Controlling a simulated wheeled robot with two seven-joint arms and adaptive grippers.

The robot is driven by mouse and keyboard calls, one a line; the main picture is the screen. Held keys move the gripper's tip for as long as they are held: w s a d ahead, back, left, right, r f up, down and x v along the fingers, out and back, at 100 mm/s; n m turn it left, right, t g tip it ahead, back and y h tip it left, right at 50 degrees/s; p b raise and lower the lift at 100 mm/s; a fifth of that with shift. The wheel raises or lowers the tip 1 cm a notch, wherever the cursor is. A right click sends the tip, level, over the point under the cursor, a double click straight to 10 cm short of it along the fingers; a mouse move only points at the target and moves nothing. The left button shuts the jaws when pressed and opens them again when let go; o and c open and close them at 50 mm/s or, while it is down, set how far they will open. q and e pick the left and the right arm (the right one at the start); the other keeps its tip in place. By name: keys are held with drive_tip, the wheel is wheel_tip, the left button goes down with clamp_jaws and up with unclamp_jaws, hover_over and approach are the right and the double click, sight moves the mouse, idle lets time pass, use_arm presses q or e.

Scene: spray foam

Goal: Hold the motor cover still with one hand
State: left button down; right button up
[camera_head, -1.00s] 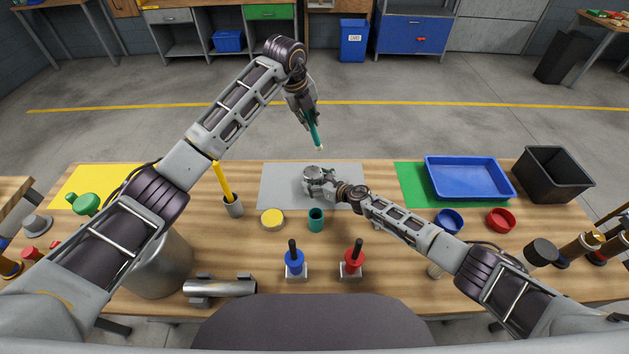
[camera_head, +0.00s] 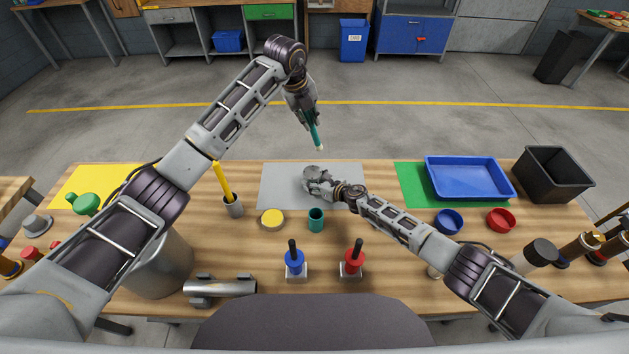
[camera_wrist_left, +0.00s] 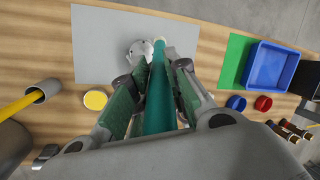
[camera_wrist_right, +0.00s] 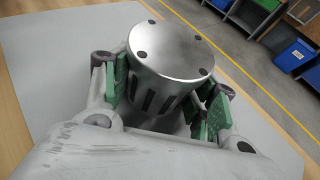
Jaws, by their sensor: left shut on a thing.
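The motor cover (camera_head: 312,171), a grey metal cylinder with a flat round top, small dark holes and side slots, stands upright on the grey mat (camera_head: 275,187). It fills the middle of the right wrist view (camera_wrist_right: 172,50). My right gripper (camera_wrist_right: 165,100) has its green-padded fingers on both sides of the cover. I cannot tell whether both pads press on it. My left gripper (camera_head: 309,117) is shut on a teal stick (camera_wrist_left: 158,95) with a pale tip, held in the air above and beyond the mat. The left wrist view shows the cover (camera_wrist_left: 138,51) beside this stick's tip.
A teal cup (camera_head: 316,220), a yellow disc (camera_head: 272,219) and a grey holder with a yellow stick (camera_head: 223,180) stand near the mat. Blue (camera_head: 294,263) and red (camera_head: 352,262) handled tools stand in front. A blue tray (camera_head: 468,180) lies right on a green mat.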

drive_tip(key=c, duration=0.4)
drive_tip(key=shift+c, duration=0.2)
use_arm(q)
drive_tip(key=shift+s+a, duration=0.15)
drive_tip(key=shift+a, duration=0.05)
drive_tip(key=shift+s+a, duration=1.45)
drive_tip(key=shift+s, duration=0.25)
drive_tip(key=shift+f, duration=0.1)
wheel_tip(320, 180, down, 7)
idle(1.2)
idle(0.7)
